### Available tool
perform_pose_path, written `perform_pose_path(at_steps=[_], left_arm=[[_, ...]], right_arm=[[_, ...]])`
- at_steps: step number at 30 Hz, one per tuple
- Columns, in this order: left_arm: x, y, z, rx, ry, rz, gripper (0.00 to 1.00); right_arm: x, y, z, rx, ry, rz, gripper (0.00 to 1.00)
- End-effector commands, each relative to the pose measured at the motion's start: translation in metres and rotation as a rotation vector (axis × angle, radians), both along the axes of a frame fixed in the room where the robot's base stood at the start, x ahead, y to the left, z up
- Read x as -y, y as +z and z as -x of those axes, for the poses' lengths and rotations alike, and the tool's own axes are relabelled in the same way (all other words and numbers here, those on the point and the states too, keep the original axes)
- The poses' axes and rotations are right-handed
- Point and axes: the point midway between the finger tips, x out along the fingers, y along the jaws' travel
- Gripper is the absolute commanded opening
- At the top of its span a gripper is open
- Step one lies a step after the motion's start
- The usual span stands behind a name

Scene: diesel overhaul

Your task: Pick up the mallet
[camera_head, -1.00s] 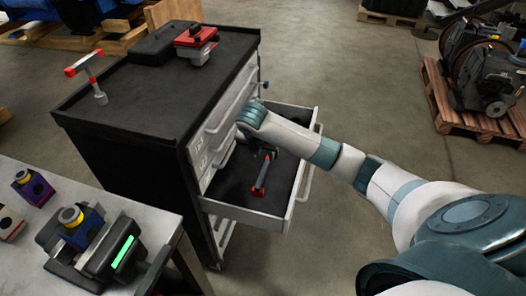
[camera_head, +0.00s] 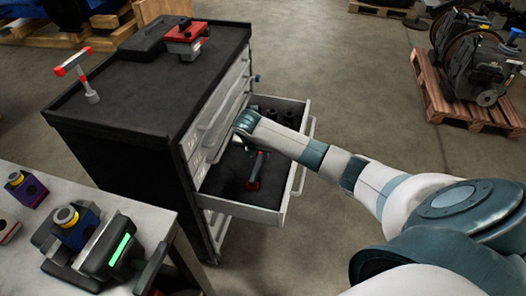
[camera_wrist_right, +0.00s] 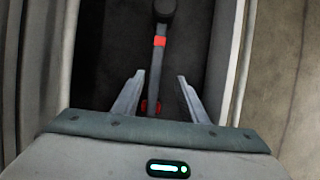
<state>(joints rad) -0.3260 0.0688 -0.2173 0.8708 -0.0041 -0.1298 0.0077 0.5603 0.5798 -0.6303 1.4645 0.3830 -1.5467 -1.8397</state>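A T-shaped mallet (camera_head: 78,72) with red-ended head and grey handle stands upright on the cabinet's black top, left side, with no gripper near it. A dark long-handled tool with red parts (camera_head: 256,170) lies in the open drawer. In the right wrist view this tool (camera_wrist_right: 157,75) has a dark round head, a red band and red spots near the gripper. My right gripper (camera_wrist_right: 158,82) is open, its two fingers either side of the tool's shaft; I cannot tell whether they touch it. In the head view its fingers are hidden behind my wrist.
The open drawer (camera_head: 296,190) has raised walls and dark sockets (camera_head: 288,117) at its back. A red-and-grey device (camera_head: 187,38) and black case (camera_head: 155,38) are on the cabinet top. A workbench (camera_head: 60,180) stands at lower left. An engine pallet (camera_head: 465,105) is at right.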

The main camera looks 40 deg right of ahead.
Motion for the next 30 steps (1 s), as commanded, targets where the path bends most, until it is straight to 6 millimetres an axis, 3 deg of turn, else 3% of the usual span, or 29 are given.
perform_pose_path(at_steps=[4, 9, 30], left_arm=[[-0.003, -0.002, 0.008, -0.017, 0.000, -0.005, 0.30], [-0.004, -0.004, 0.013, -0.029, 0.001, -0.008, 0.30], [-0.005, -0.002, 0.009, -0.026, 0.001, -0.009, 0.30]], right_arm=[[0.007, -0.025, -0.005, -0.004, -0.002, 0.000, 0.39], [0.013, -0.042, -0.011, -0.002, -0.001, 0.000, 0.39], [0.016, -0.056, -0.018, -0.001, -0.002, -0.002, 0.39]])
